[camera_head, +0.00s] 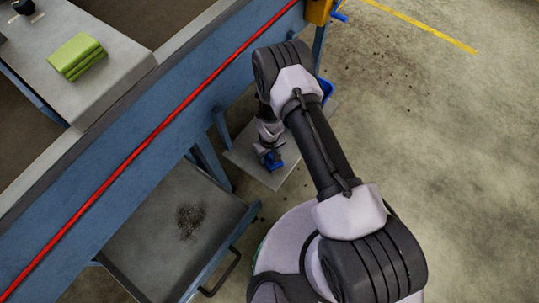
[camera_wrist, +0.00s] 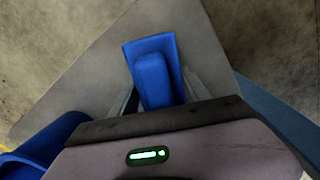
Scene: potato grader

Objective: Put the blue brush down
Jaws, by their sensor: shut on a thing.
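The blue brush (camera_wrist: 153,82) is between the two fingers of my gripper (camera_wrist: 160,82) in the wrist view. The fingers are shut on its raised block, and a wider flat blue part shows beyond it. In the head view the brush (camera_head: 273,161) is a small blue patch at the end of my gripper (camera_head: 268,150). It is over a grey shelf (camera_head: 244,155), which also shows in the wrist view (camera_wrist: 85,85). I cannot tell whether the brush touches the shelf. Its underside is hidden.
A blue container (camera_head: 327,88) is at the shelf's far end, partly behind my arm. Blue machine framing with a red cord (camera_head: 150,130) runs along the left. A tray (camera_head: 150,225) with dark debris (camera_head: 190,220) is below. Green cloths (camera_head: 76,56) lie on the upper grey surface.

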